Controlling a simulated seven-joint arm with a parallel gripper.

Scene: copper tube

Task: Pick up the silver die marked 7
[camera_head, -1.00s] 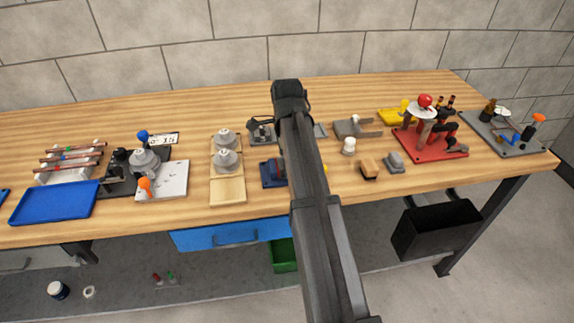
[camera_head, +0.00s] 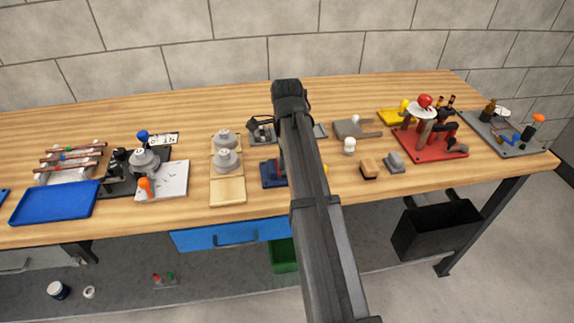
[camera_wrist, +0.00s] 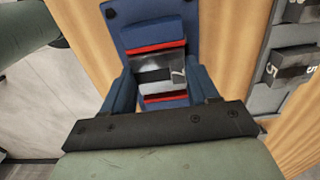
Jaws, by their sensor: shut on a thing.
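The silver die (camera_wrist: 160,72) shows in the upper middle of the wrist view, with a dark mark like a 7 on its right side. Red strips lie above and below it. A blue holder (camera_wrist: 135,12) surrounds it; in the head view the blue holder (camera_head: 268,175) is partly hidden behind my arm. My gripper (camera_wrist: 160,125) reaches over the holder from the lower edge of the wrist view and is shut on the die. Its fingertips are hard to make out against the blue parts. I cannot tell whether the die is clear of the holder.
A grey rack (camera_wrist: 265,95) with dark marked blocks is at the right of the wrist view. In the head view, a wooden board with grey knobs (camera_head: 228,190) stands left of the blue holder. A white knob (camera_head: 349,146) and a wooden block (camera_head: 369,168) stand to the right.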

